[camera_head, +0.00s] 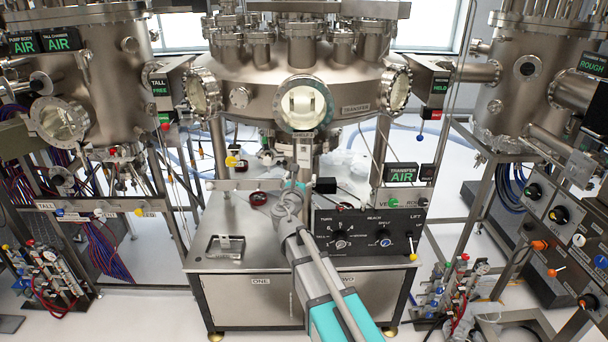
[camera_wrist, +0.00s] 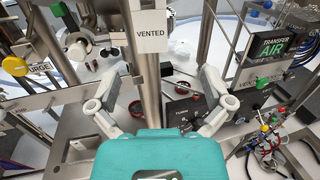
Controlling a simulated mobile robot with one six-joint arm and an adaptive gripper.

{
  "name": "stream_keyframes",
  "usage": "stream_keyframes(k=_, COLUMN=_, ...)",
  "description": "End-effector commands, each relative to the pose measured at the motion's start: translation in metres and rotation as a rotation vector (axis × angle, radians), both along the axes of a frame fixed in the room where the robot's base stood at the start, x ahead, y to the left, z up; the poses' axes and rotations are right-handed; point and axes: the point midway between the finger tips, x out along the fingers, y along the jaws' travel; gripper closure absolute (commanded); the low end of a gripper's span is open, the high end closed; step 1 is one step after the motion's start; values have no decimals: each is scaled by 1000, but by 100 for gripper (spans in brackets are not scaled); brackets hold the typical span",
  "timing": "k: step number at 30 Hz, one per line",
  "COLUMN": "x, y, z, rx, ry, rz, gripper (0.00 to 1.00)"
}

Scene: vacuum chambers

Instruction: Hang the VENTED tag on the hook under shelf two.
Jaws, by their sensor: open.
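The white VENTED tag (camera_wrist: 150,38) shows upright in the wrist view, in front of a vertical steel post and above my gripper. What it hangs from is not clear. My gripper (camera_wrist: 168,76) is open, with its two fingers spread below the tag, one to each side, and nothing seen between them. In the head view my gripper (camera_head: 290,190) is small and partly hidden by my arm, above the bench. A TWO label (camera_head: 346,279) is on the bench front, partly behind my arm. I cannot make out the hook.
The steel bench (camera_head: 225,222) carries a black control box (camera_head: 370,232) right of my arm and a small metal tray (camera_head: 225,247) at left. The large transfer chamber (camera_head: 260,90) stands behind. Posts and rails surround the gripper. The TRANSFER AIR sign (camera_wrist: 272,47) is at right.

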Motion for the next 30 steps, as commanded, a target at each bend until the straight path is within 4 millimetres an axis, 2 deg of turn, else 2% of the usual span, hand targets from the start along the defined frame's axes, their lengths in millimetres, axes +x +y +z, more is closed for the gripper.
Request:
stream_keyframes(k=1, x=3, y=4, z=-10, rx=0, ry=2, rz=6, gripper=0)
stream_keyframes(k=30, x=35, y=71, z=-95, rx=5, ry=32, rz=114, gripper=0)
